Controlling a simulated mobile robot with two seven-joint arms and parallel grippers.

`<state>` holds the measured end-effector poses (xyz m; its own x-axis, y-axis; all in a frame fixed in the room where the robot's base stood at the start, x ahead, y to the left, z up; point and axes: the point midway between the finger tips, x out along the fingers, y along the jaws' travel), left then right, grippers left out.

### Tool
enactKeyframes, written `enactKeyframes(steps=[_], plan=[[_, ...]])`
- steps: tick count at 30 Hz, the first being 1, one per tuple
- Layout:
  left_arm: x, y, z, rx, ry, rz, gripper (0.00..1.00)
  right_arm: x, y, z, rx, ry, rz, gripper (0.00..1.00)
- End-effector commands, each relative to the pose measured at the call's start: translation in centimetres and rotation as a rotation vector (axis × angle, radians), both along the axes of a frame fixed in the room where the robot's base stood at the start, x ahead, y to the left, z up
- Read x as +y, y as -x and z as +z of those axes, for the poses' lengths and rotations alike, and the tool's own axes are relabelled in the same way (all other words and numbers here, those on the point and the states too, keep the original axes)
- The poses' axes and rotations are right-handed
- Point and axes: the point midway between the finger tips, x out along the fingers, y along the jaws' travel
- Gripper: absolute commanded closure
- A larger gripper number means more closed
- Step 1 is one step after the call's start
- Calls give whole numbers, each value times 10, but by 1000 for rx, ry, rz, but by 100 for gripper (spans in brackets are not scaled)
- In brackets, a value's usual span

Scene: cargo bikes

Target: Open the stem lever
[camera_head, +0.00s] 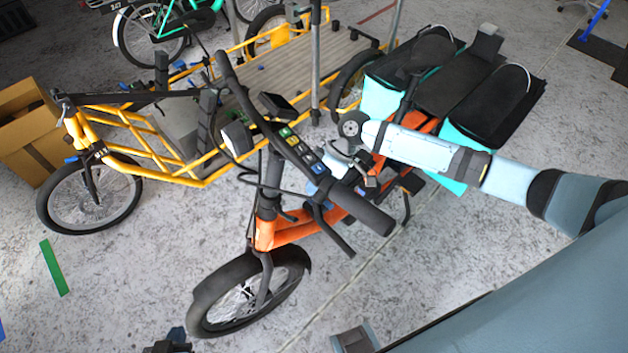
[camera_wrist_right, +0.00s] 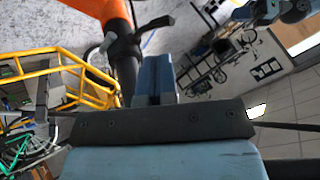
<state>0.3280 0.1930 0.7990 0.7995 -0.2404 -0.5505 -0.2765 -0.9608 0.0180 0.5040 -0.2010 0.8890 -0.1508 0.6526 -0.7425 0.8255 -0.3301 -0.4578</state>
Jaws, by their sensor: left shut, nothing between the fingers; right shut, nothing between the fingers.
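The orange cargo bike's black stem (camera_head: 270,185) rises from the orange frame (camera_head: 285,235) in the head view. In the right wrist view, a small black lever (camera_wrist_right: 157,24) sticks out from the clamp on the stem (camera_wrist_right: 127,65), below the orange tube in the picture's top left. My right gripper (camera_head: 319,170) reaches in behind the handlebar, which partly hides it. Its blue fingers (camera_wrist_right: 154,80) are shut and empty, just right of the stem, with the lever beyond their tips. My left gripper (camera_head: 178,334) shows only partly at the bottom edge, shut and away from the stem.
The handlebar (camera_head: 300,150) with its display and cables lies close to my right gripper. A yellow cargo bike (camera_head: 150,140) stands behind on the left, near a cardboard box (camera_head: 30,135). Teal panniers (camera_head: 385,95) are at the rear.

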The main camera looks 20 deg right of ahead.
Motion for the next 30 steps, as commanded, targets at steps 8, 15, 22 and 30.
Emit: enactKeyframes(steps=[8,15,22,30], plan=[[0,0,5,0,0,0,100,32,8,-35,2,-2,0,100],[0,0,6,0,1,1,100,42,10,-47,-1,0,1,100],[0,0,6,1,1,0,100,42,10,-48,-1,0,0,100],[0,0,2,0,1,-1,100,46,9,-50,-23,-6,1,100]])
